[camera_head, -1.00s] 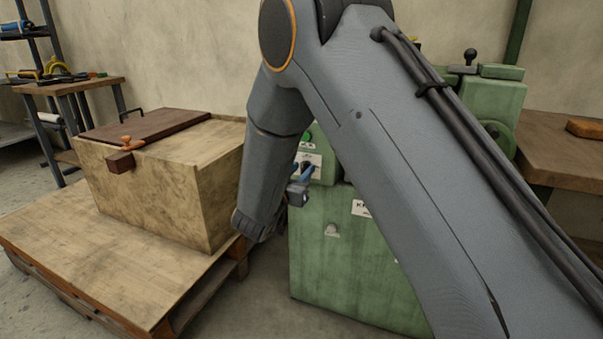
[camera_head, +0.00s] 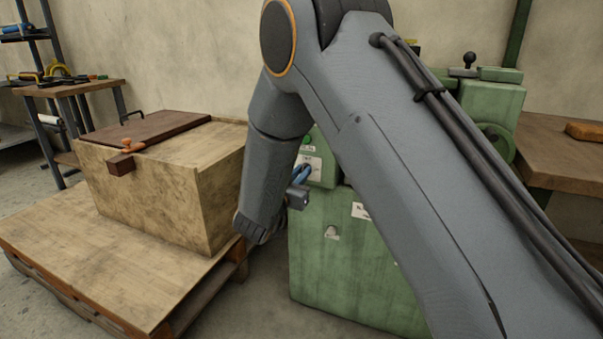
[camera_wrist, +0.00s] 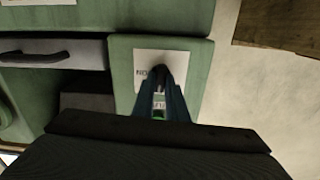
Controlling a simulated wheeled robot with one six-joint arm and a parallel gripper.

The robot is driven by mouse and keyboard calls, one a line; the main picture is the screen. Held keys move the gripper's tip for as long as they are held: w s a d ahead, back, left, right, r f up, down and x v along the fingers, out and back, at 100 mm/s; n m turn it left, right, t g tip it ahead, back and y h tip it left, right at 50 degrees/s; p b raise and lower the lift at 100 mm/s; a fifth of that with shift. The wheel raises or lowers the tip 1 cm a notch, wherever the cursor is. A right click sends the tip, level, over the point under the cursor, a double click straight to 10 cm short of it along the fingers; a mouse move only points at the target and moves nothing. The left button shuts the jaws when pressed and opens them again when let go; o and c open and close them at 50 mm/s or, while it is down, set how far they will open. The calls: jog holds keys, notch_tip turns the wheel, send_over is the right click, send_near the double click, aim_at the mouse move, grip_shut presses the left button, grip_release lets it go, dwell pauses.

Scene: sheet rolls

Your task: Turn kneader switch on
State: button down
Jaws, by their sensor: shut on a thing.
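The kneader is a green machine (camera_head: 345,262), partly hidden behind my arm. Its switch panel (camera_head: 328,172) carries a white label and a green button (camera_head: 306,141). In the wrist view the panel (camera_wrist: 194,60) faces the camera, with a white label (camera_wrist: 148,62) on it. My gripper (camera_head: 305,172) has its blue fingers at this label. In the wrist view the gripper (camera_wrist: 160,72) is shut on a small dark switch knob, mostly hidden between the fingertips. A green spot (camera_wrist: 158,118) shows between the fingers.
A wooden chest (camera_head: 165,185) with a dark lid stands on a pallet (camera_head: 95,285) at the left, close to my arm. A tool bench (camera_head: 75,88) is behind it. A wooden table (camera_head: 570,150) stands at the right.

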jog(key=shift+s+d+f+m+p, duration=0.1)
jog(key=shift+f+m+p, duration=0.05)
jog(key=shift+m, duration=3.95)
jog(key=shift+d+f+m+p, duration=0.1)
jog(key=shift+m+p, duration=0.05)
jog(key=shift+m, duration=4.25)
jog(key=c, duration=1.8)
grip_release()
jog(key=shift+o, duration=0.2)
jog(key=p+v, duration=0.1)
jog(key=v, duration=0.7)
jog(key=shift+r, duration=0.1)
